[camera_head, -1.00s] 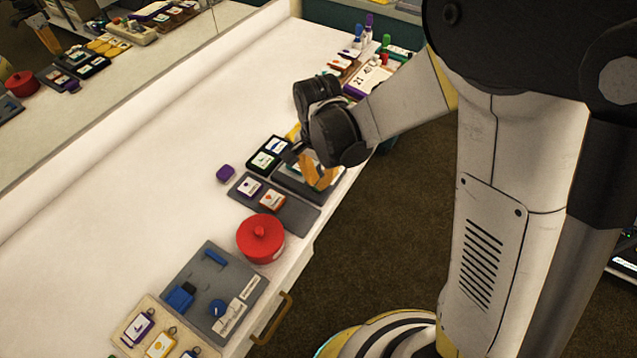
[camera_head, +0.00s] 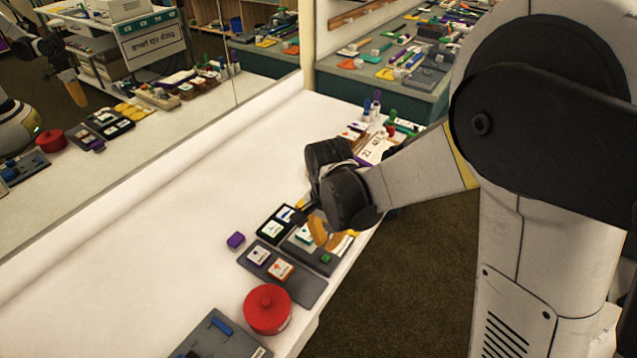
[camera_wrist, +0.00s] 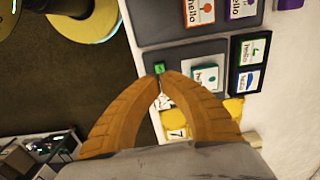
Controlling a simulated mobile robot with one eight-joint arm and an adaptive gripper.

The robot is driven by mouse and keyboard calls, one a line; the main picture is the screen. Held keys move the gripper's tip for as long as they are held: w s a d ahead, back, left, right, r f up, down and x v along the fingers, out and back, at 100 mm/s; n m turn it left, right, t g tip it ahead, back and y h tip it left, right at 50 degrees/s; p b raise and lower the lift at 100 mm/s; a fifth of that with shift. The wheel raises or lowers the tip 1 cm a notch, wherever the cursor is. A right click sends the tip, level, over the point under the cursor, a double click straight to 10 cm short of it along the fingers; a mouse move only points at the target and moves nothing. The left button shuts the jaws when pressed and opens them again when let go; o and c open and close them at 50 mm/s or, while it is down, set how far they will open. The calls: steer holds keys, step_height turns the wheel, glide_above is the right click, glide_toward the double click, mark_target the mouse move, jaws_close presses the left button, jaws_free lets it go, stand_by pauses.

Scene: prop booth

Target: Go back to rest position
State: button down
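My gripper (camera_head: 320,236) is over the counter's right edge, above a dark grey tray (camera_head: 296,247). In the wrist view its two orange fingers (camera_wrist: 163,77) curve in until their tips meet or nearly meet, with nothing seen held between them. A small green block (camera_head: 326,259) lies on the tray near its corner; in the wrist view the block (camera_wrist: 160,67) shows just beyond the fingertips. My arm is stretched out over the counter from the right.
A second grey tray (camera_head: 312,290) holds purple and orange tiles. A black tray (camera_head: 262,232) holds two tiles. A red lidded pot (camera_head: 267,310) stands nearer; a purple block (camera_head: 236,241) lies left. Bottles and cards crowd the far end. The counter's left (camera_head: 130,270) is clear.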

steer(key=s+d+r+n+t, duration=0.3)
steer(key=s+d+r, duration=0.2)
steer(key=r, duration=0.3)
steer(key=s+d+r+n+t, duration=0.4)
steer(key=s+d+r, duration=0.1)
steer(key=d+r, duration=0.3)
steer(key=shift+s+d+r+n, duration=0.3)
steer(key=shift+s+r, duration=0.1)
steer(key=shift+r, duration=0.15)
